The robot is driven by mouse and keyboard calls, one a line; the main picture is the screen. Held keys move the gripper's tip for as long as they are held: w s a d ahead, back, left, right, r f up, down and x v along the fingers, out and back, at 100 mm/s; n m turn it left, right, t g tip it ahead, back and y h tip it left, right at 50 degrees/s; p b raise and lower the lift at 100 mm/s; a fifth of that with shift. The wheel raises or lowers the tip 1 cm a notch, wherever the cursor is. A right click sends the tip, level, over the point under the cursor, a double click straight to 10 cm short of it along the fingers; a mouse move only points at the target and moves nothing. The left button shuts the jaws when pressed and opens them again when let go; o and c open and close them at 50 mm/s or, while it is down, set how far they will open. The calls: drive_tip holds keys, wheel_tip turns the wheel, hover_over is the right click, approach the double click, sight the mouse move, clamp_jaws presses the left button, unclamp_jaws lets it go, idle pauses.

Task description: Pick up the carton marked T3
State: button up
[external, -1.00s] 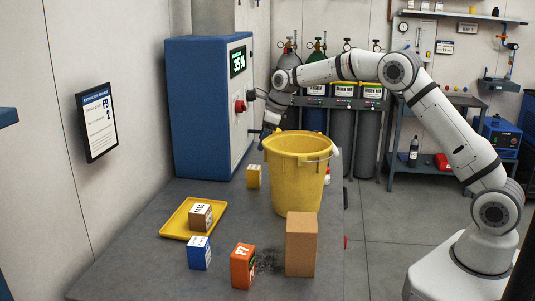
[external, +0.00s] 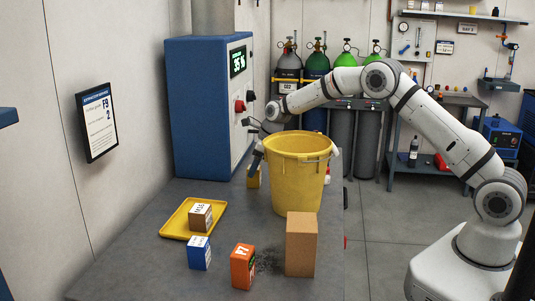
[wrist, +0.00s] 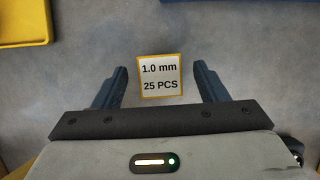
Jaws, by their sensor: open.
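No T3 mark is readable in either view. A small yellow carton (external: 253,179) stands on the table beside the left rim of the bucket. In the wrist view the yellow-edged carton (wrist: 160,83) shows a white top label reading "1.0 mm 25 PCS". My gripper (external: 256,163) is open and points down at this carton, partly hiding it in the external view. In the wrist view the carton lies between the two dark fingers, with a gap on each side.
A large yellow bucket (external: 295,185) stands close to the right of my gripper. The blue cabinet (external: 200,110) rises behind. A yellow tray (external: 175,228) holds a brown carton (external: 200,217). A blue carton (external: 199,253), an orange carton (external: 243,267) and a tall brown box (external: 300,245) stand in front.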

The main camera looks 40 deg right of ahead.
drive_tip(key=shift+w+a+f, duration=0.2)
drive_tip(key=shift+f, duration=0.4)
drive_tip(key=shift+c, duration=0.4)
drive_tip(key=c, duration=1)
